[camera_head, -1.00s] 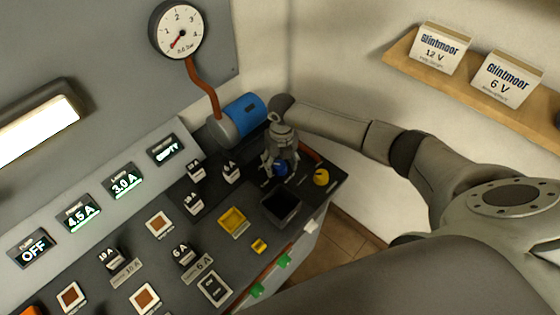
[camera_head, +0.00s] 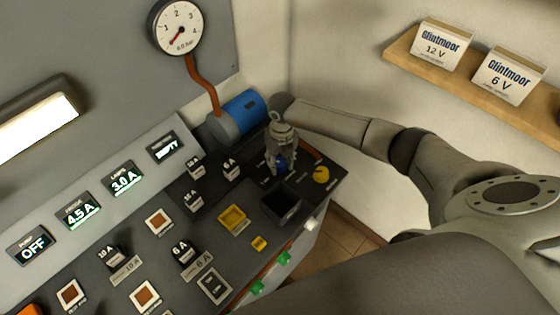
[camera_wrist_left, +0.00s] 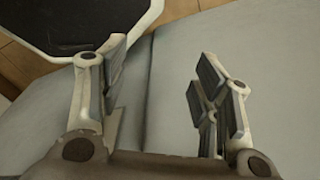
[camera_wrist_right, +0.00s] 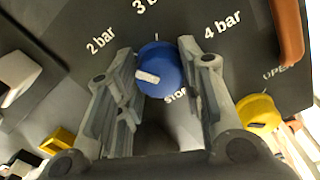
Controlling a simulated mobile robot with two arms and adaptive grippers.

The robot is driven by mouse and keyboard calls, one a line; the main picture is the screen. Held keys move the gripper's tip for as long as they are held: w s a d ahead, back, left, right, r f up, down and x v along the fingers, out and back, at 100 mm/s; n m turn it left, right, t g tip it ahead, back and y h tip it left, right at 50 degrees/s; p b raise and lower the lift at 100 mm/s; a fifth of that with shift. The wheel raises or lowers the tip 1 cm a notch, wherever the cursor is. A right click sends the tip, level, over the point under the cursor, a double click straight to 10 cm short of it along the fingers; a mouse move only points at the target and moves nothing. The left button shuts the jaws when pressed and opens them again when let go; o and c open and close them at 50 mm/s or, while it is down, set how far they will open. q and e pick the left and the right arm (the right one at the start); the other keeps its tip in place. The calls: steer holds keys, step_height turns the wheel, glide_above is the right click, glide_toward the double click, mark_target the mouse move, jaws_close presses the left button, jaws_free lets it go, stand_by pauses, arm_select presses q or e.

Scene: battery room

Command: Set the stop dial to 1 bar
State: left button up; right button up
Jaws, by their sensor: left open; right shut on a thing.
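The stop dial is a blue round knob (camera_wrist_right: 165,62) with a white pointer bar, on the dark panel between the "2 bar", "3 bar" and "4 bar" marks. Its white bar lies to the left of centre, below the direction of "2 bar". No "1 bar" mark shows in the right wrist view. My right gripper (camera_wrist_right: 158,62) is shut on the dial, one finger on each side; in the head view it reaches down onto the dial (camera_head: 281,167) at the panel's far corner. My left gripper (camera_wrist_left: 158,65) is open and empty.
A yellow knob (camera_head: 321,174) sits right of the dial, and a dark open bin (camera_head: 281,203) in front. A blue cylinder (camera_head: 243,109) and a pressure gauge (camera_head: 179,27), needle near its low end, are behind. A yellow tray (camera_head: 232,217) and several plugs lie leftward.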

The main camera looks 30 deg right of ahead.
mark_target(280, 161)
steer(key=n+b, duration=0.7)
steer(key=b, duration=0.1)
steer(key=shift+w+f+n, duration=0.1)
steer(key=shift+f+n, duration=0.1)
steer(key=shift+n, duration=0.2)
steer(key=shift+r+n+b, duration=0.15)
steer(key=shift+n+b, duration=0.8)
steer(key=shift+r+n+b, duration=0.1)
steer(key=shift+n+b, duration=0.85)
steer(key=o, duration=1)
steer(key=shift+o, duration=0.2)
steer(key=shift+r, duration=0.1)
step_height(280, 161, up, 12)
steer(key=shift+d, duration=0.1)
